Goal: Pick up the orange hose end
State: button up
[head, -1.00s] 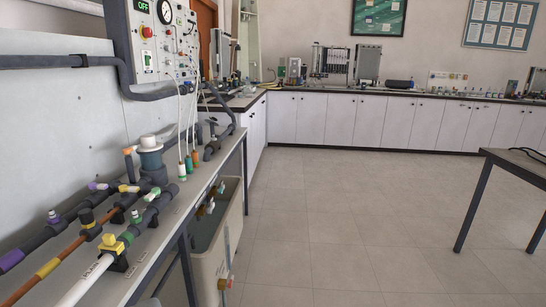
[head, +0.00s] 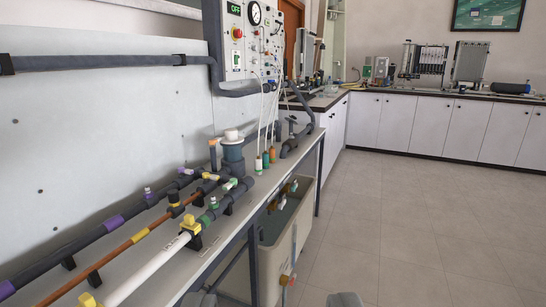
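The orange hose end (head: 272,155) hangs on a thin white hose below the control panel, just above the bench top beside the grey pump-like fitting. It is the rightmost of three coloured ends, next to a teal one (head: 265,159) and a green one (head: 258,164). Whether it touches the bench I cannot tell. The tips of my gripper (head: 272,299) just show at the bottom edge, far apart, with nothing seen between them. My gripper is well short of the hose ends.
The bench (head: 225,236) carries grey, copper and white pipes with yellow and purple fittings. A control panel (head: 254,42) stands above its far end. A beige tank (head: 287,243) sits under the bench edge. The tiled floor (head: 390,220) to the right is clear.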

aim_at(271, 149)
jog(key=i+l+u, duration=0.35)
jog(key=i+l, duration=0.55)
jog(key=i, duration=0.35)
jog(key=i+l+u, duration=0.35)
jog(key=i+l, duration=0.8)
